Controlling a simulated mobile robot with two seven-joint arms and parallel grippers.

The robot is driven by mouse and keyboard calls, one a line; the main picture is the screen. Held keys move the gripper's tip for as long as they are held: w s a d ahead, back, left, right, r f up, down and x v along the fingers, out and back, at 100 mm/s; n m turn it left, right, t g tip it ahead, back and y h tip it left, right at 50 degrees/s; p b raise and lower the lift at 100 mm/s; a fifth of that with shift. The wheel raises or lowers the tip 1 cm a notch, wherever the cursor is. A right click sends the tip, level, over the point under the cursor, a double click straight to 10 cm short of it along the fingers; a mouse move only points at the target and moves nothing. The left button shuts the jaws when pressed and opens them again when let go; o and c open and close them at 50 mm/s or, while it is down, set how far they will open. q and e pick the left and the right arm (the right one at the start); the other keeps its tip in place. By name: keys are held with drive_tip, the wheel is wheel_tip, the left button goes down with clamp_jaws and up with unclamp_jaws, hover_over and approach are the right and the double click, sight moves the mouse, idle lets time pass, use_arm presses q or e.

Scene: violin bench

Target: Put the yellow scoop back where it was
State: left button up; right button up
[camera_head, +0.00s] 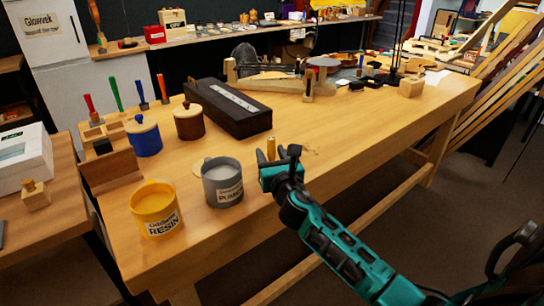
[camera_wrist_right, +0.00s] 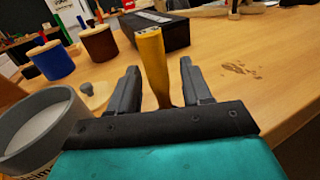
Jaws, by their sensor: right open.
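The yellow scoop shows as a yellow handle (camera_head: 271,147) standing up near the front edge of the bench. In the right wrist view the yellow handle (camera_wrist_right: 151,55) rises between the two dark fingers of my right gripper (camera_wrist_right: 160,68). My right gripper (camera_head: 277,160) is open, with a finger on each side of the handle and gaps visible beside it. The scoop's lower end is hidden behind the gripper. My left gripper is not in view.
Left of the gripper stand a grey open pot (camera_head: 222,184) and a yellow resin pot (camera_head: 156,211). Behind are blue (camera_head: 144,140) and brown (camera_head: 189,123) lidded pots and a long black box (camera_head: 228,110). Colored-handled tools stand at the left.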

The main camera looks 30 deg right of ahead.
drive_tip(key=shift+r, duration=0.25)
drive_tip(key=v, duration=1.1)
use_arm(q)
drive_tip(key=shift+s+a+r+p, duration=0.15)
drive_tip(key=shift+p, duration=0.3)
use_arm(e)
drive_tip(key=s+a+f+m+g+y, duration=0.3)
drive_tip(key=s+a+f+m, duration=0.4)
drive_tip(key=m, duration=0.8)
drive_tip(key=s+a+f+m+g+y, duration=0.3)
drive_tip(key=s+a+f+m+y, duration=0.2)
drive_tip(key=f+m, duration=0.5)
drive_tip(key=s+a+m, duration=0.2)
drive_tip(key=a+m, duration=0.1)
drive_tip(key=m, duration=0.1)
drive_tip(key=shift+a+m, duration=0.35)
drive_tip(key=shift+m, duration=0.05)
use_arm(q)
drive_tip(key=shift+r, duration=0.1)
